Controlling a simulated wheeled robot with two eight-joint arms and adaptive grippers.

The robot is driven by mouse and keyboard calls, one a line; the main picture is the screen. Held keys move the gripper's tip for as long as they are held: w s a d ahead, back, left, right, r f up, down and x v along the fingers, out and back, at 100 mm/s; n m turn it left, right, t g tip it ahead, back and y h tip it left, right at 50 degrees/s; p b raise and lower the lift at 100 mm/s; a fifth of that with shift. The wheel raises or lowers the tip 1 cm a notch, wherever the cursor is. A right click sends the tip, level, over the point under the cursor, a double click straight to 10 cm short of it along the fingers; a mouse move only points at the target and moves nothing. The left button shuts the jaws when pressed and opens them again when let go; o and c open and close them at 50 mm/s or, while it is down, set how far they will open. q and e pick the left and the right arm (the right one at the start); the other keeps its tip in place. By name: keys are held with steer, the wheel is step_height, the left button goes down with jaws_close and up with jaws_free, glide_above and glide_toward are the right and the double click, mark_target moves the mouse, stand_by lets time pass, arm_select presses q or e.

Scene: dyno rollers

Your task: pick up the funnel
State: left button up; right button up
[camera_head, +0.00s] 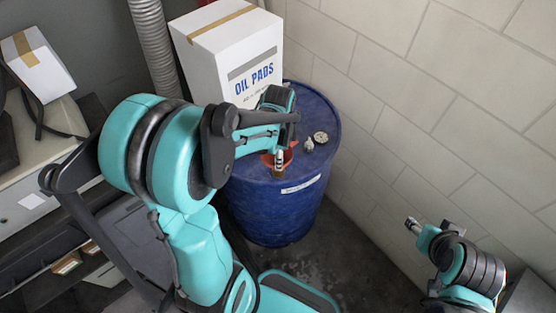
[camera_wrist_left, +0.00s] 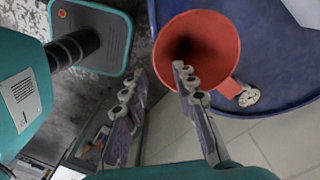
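The orange-red funnel (camera_head: 288,159) is on top of the blue drum (camera_head: 248,203), mostly hidden behind my left gripper (camera_head: 280,161) in the head view. In the left wrist view the funnel (camera_wrist_left: 216,52) shows its wide dark mouth. My left gripper (camera_wrist_left: 158,78) is open there, its two fingers apart. One finger overlaps the funnel's lower edge in the picture; I cannot tell whether they touch. My right gripper (camera_head: 413,226) is at the lower right of the head view, away from the drum; its finger state is unclear.
A white "OIL PADS" box (camera_head: 213,52) stands at the drum's back. Two small caps lie on the drum top, one (camera_head: 321,137) near its right edge. A block wall (camera_head: 430,100) runs close on the right. A cluttered bench (camera_head: 35,160) is at left.

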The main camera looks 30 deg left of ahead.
arm_select(q)
step_height(320, 180, down, 3)
steer(key=shift+w+r, duration=0.1)
steer(key=shift+r, duration=0.1)
steer(key=shift+r, duration=0.1)
jaws_close()
steer(key=shift+r, duration=0.1)
